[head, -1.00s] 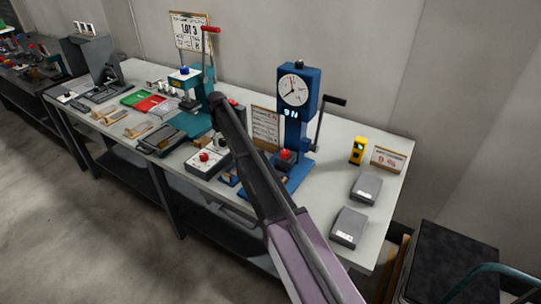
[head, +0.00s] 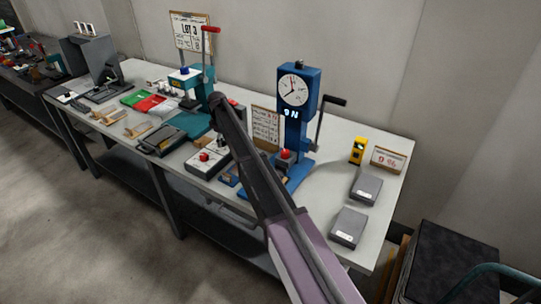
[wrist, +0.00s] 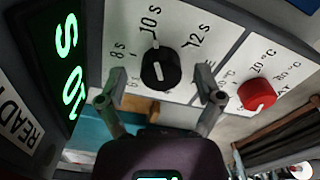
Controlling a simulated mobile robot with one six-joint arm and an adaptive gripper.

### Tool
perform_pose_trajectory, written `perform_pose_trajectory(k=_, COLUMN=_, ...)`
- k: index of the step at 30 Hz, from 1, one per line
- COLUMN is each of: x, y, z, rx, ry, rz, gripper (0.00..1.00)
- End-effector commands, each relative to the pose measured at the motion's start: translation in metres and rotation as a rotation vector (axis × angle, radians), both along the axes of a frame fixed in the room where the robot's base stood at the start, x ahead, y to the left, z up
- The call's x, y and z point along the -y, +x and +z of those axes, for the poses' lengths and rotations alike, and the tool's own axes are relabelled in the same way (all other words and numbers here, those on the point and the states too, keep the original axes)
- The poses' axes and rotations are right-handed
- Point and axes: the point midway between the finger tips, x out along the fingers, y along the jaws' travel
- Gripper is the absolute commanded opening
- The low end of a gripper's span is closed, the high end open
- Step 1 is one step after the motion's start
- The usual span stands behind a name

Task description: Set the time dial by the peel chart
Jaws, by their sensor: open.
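The time dial (wrist: 160,70) is a round black knob on a white panel in the wrist view. Around it are the marks 8 s, 10 s and 12 s, and its white pointer line is towards 10 s. My gripper (wrist: 157,92) is open, one finger to each side of the dial's lower part, with nothing clearly held; I cannot tell whether the fingers touch it. A chart board (head: 265,128), possibly the peel chart, stands on the bench in the head view; its print is too small to read. My arm hides the gripper there.
A red knob (wrist: 257,94) with °C marks sits right of the dial, close to the right finger. A green-lit display (wrist: 68,65) is at left. On the bench are a teal press (head: 205,118), a blue press with a gauge (head: 293,90) and a LOT 3 sign (head: 190,32).

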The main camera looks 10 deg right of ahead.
Motion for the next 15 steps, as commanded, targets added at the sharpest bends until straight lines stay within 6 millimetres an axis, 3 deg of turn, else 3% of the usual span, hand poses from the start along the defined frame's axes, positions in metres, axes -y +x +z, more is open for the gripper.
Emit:
perform_pose_trajectory(k=14, x=0.0, y=-0.0001, z=0.0, rx=0.0, ry=0.0, rz=0.318, gripper=0.85)
perform_pose_trajectory(k=15, x=0.0, y=-0.0001, z=0.0083, rx=0.0, ry=0.0, rz=0.315, gripper=0.85)
